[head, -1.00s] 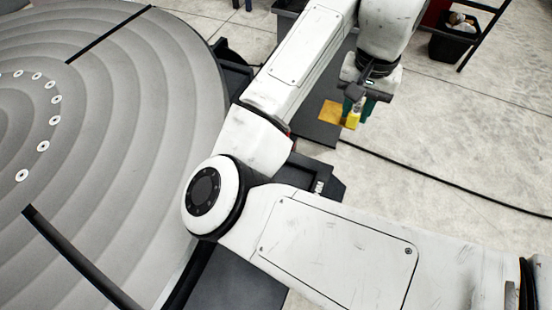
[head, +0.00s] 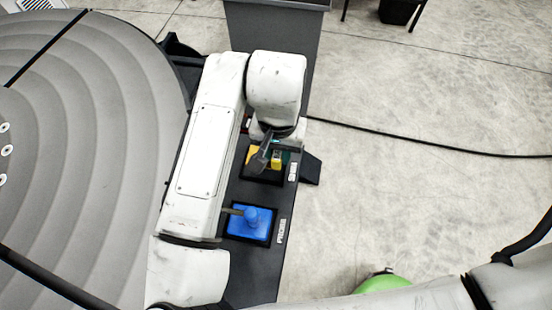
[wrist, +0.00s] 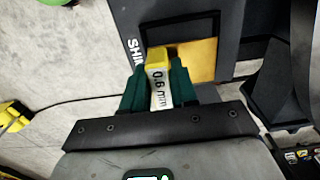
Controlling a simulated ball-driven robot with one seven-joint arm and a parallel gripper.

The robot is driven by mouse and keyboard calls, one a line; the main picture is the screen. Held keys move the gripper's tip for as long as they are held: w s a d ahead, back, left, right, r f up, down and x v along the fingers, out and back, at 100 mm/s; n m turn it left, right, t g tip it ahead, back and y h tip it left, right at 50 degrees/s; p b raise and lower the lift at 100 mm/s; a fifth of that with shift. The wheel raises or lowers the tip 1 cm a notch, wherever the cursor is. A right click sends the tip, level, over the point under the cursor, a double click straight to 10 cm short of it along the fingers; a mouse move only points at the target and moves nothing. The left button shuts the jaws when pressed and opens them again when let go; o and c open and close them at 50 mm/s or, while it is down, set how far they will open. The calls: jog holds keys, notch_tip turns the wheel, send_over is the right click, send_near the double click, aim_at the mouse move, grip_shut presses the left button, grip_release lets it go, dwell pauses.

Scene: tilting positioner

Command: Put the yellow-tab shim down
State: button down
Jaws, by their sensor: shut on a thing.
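My gripper (head: 273,157) is above the shelf's end slot marked SHIM. In the wrist view my gripper (wrist: 158,70) has its green fingers shut on the yellow-tab shim (wrist: 158,86), whose white face reads 0.6 mm. The shim's yellow end points away and overlaps the near left edge of the yellow pad (wrist: 200,60). The pad lies in a dark square frame, and it shows in the head view (head: 251,160), partly hidden by my gripper. I cannot tell whether the shim touches the pad.
A blue pad (head: 236,226) with a blue knobbed probe (head: 252,214) sits beside it on the dark shelf (head: 247,270). The large grey turntable (head: 90,150) is on the left. A black cable (head: 420,148) crosses the floor on the right.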

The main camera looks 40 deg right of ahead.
aim_at(276, 154)
jog(key=shift+s+a+f, duration=0.1)
jog(key=shift+a+f, duration=0.35)
jog(key=shift+d+f, duration=0.1)
jog(key=shift+f, duration=1.35)
jog(key=shift+f, duration=0.2)
jog(key=c, duration=0.9)
grip_release()
jog(key=shift+r, duration=0.1)
notch_tip(276, 154, up, 12)
jog(key=shift+d+r, duration=0.1)
jog(key=shift+r, duration=0.05)
